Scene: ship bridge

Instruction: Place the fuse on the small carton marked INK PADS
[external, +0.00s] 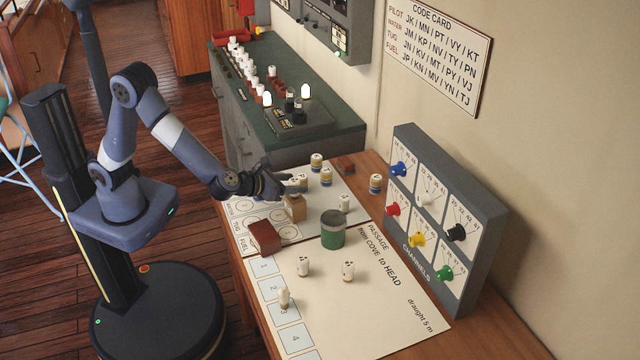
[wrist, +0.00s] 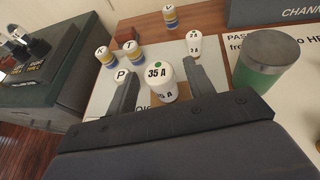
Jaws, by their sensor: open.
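The fuse (wrist: 158,78), a white cylinder marked 35 A with a green dot on top, stands upright between my fingers in the wrist view. Tan cardboard shows beneath it, and it appears to rest there. That is the small tan carton (external: 294,208), standing on the table board below my gripper in the external view. Its marking is not legible. My gripper (wrist: 163,92) is open, with one finger on each side of the fuse and visible gaps. In the external view, my gripper (external: 284,187) is at the carton's top and partly hides the fuse.
A green cylinder (external: 333,232), a red-brown box (external: 264,238) and a white 2 A fuse (wrist: 194,46) stand near the carton. Several lettered pegs are close behind, including P (wrist: 121,76). More white fuses stand on the passage chart. The channels panel (external: 445,215) edges the table.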

